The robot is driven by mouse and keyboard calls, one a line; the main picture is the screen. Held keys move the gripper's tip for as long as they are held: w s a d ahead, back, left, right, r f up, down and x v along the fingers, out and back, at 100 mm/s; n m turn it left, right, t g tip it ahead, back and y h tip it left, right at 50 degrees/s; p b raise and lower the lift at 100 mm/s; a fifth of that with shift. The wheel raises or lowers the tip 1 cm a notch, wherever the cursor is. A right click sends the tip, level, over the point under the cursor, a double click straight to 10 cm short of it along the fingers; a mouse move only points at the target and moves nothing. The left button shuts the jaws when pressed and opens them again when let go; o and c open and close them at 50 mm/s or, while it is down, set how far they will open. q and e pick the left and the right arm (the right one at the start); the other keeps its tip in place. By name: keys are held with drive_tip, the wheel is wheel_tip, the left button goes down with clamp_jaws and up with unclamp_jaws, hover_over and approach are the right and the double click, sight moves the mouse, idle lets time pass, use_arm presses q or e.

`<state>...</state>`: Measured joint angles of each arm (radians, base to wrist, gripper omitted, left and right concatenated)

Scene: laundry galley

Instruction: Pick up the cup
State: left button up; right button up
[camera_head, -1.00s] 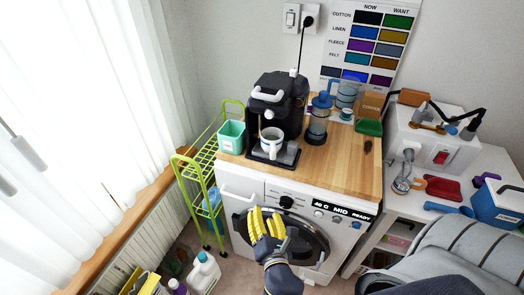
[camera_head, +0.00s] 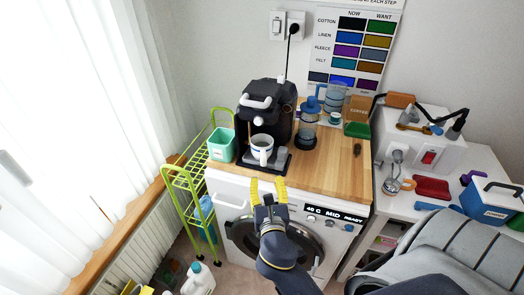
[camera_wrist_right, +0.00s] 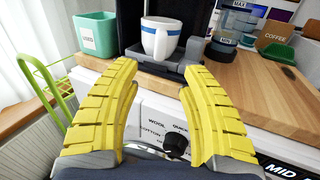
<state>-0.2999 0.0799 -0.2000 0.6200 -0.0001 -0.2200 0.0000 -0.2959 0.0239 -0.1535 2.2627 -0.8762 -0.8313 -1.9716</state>
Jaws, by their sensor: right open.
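The cup (camera_head: 262,150) is white with a blue band and stands upright on the drip tray of the black coffee machine (camera_head: 262,110). In the right wrist view the cup (camera_wrist_right: 160,38) stands ahead, beyond the fingertips, with its handle facing the camera. My right gripper (camera_head: 268,182) has yellow fingers and is open and empty, in front of the worktop edge and below the cup. The same gripper shows in the wrist view (camera_wrist_right: 158,75) with its fingers apart on either side of the view. It does not touch the cup. My left gripper is not seen.
A teal bin (camera_head: 221,146) stands left of the machine. A blue-lidded clear container (camera_head: 308,128) stands to its right. The wooden worktop (camera_head: 325,172) is mostly clear at the front right. A green wire cart (camera_head: 183,190) stands left of the washer (camera_head: 228,203).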

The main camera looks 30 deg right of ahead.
sight(264, 164)
drive_tip(key=shift+x, duration=4.75)
drive_tip(key=shift+r, duration=0.1)
clamp_jaws()
